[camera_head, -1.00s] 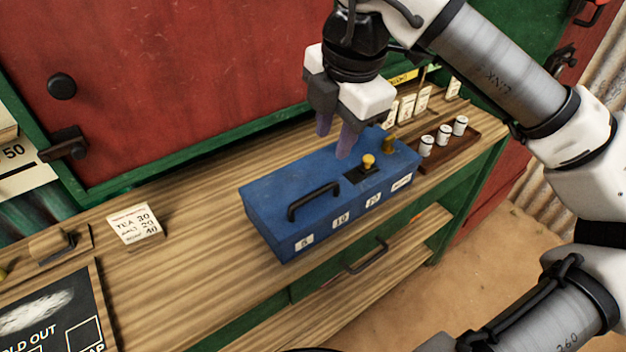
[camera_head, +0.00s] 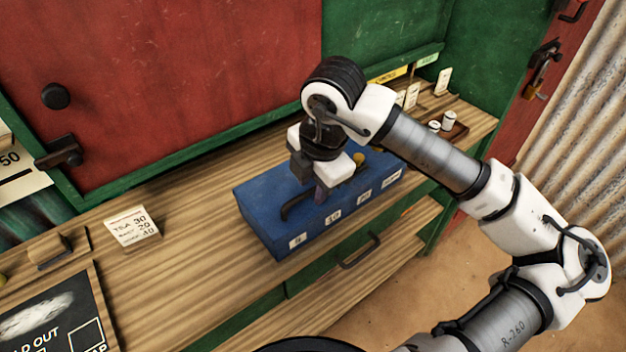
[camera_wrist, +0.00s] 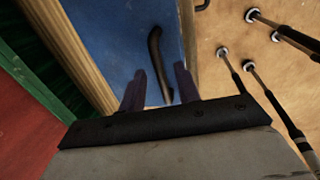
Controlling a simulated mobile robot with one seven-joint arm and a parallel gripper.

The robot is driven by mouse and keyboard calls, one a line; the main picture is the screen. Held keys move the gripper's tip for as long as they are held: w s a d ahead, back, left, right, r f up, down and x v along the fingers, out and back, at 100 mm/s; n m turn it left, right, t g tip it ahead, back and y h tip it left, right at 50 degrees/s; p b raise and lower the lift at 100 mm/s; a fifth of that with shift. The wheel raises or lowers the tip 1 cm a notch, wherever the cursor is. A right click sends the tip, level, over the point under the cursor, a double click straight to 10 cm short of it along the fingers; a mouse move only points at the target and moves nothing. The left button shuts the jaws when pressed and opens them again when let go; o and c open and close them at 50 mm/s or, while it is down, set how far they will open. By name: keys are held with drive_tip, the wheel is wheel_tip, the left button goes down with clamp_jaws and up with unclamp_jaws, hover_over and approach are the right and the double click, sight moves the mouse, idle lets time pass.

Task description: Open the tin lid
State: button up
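The blue tin (camera_head: 262,212) stands on the wooden counter with its lid shut. A black bar handle (camera_head: 290,205) is on the lid, and a yellow knob (camera_head: 359,159) sits further right on top. White number labels run along the tin's front. My gripper (camera_head: 320,190) points down over the lid, near the handle's right end. In the wrist view my gripper (camera_wrist: 158,88) has its two fingers apart, with the black handle (camera_wrist: 158,65) reaching between them. I cannot tell whether the fingers touch it. My arm hides part of the lid.
A price card (camera_head: 132,228) stands on the counter left of the tin. A tray (camera_head: 456,130) with small white pots is at the right, partly behind my arm. A drawer handle (camera_head: 360,251) sticks out below the tin. The counter between card and tin is clear.

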drive_tip(key=shift+c, duration=0.3)
clamp_jaws()
drive_tip(key=shift+r, duration=0.1)
